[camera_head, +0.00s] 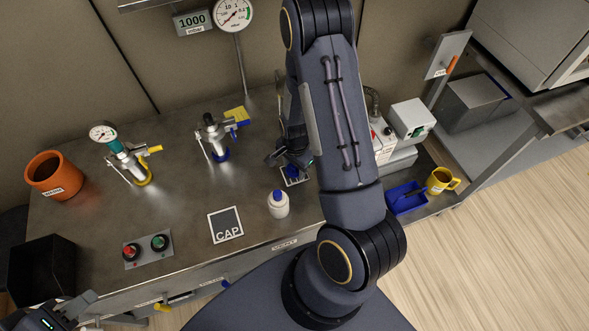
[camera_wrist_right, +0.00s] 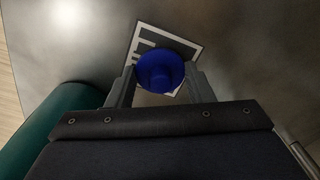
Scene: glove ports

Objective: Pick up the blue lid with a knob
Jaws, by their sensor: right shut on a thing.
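The blue lid (camera_wrist_right: 160,70) is round and sits between the two fingers of my right gripper (camera_wrist_right: 159,84) in the right wrist view. The fingers are shut on its sides. Behind it lies a dark, white-edged square mat (camera_wrist_right: 194,50) with partly hidden lettering. I cannot tell whether the lid touches the mat. In the head view my right gripper (camera_head: 289,164) is low over a small mat on the steel bench, partly hidden by my arm. My left gripper (camera_head: 45,320) is at the bottom left corner, cut off; its fingers are not clear.
A white bottle with a blue top (camera_head: 278,205) stands near the right gripper. A CAP mat (camera_head: 226,225) lies bare on the bench. Valves with yellow handles (camera_head: 128,160), a button panel (camera_head: 147,249) and an orange pot (camera_head: 54,176) are left. A blue bin (camera_head: 406,199) and yellow mug (camera_head: 440,181) are right.

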